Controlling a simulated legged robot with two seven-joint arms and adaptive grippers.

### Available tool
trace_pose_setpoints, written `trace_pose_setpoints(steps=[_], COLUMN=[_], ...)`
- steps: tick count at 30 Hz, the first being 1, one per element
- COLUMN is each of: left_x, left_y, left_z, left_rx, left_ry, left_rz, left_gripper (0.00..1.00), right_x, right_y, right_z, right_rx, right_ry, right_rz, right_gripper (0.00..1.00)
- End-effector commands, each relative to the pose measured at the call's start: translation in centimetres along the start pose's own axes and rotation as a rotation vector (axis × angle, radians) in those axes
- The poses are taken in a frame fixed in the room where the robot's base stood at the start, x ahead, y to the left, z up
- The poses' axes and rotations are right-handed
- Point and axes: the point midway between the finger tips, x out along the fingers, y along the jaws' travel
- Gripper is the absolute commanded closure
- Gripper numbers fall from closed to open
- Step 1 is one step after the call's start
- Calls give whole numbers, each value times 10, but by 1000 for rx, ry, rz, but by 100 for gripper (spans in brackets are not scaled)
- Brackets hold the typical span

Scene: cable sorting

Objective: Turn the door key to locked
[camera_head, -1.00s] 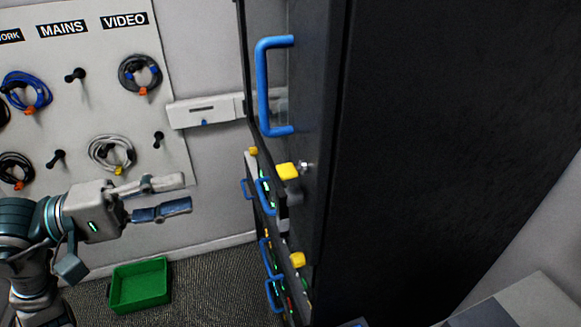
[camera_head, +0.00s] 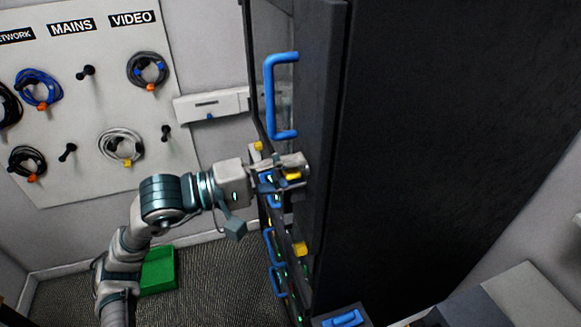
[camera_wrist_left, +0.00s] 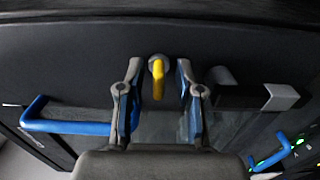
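The yellow door key (camera_head: 292,176) sits in its lock on the dark cabinet door (camera_head: 312,225), below the blue door handle (camera_head: 268,95). In the left wrist view the key (camera_wrist_left: 158,80) points away from its round silver base. My left gripper (camera_head: 285,172) is at the key in the head view and partly covers it. In the left wrist view its two fingers (camera_wrist_left: 158,100) stand apart, one on each side of the key, with gaps to both. The left gripper is open. My right gripper is not in view.
A pegboard (camera_head: 65,185) with coiled cables hangs on the left wall. A green bin (camera_head: 158,270) is on the floor below. Blue handles of rack units (camera_head: 270,245) show under my left gripper. A dark block with a grey end (camera_wrist_left: 255,97) is beside the right finger.

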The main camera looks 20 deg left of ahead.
Motion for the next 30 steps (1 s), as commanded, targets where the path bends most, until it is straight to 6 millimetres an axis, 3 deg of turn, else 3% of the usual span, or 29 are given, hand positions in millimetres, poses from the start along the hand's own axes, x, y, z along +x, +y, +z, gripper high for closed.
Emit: trace_pose_setpoints(steps=[8, 12, 30], left_x=[2, 2, 4], left_y=[0, 0, -3], left_z=[0, 0, 0], left_rx=[-1, -1, -102], left_ry=[0, 0, -2], left_rz=[0, -1, -8], left_gripper=[65, 100, 100], right_x=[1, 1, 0], right_y=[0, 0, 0], right_z=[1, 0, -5], right_rx=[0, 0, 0], right_ry=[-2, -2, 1], right_rz=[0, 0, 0], right_gripper=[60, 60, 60])
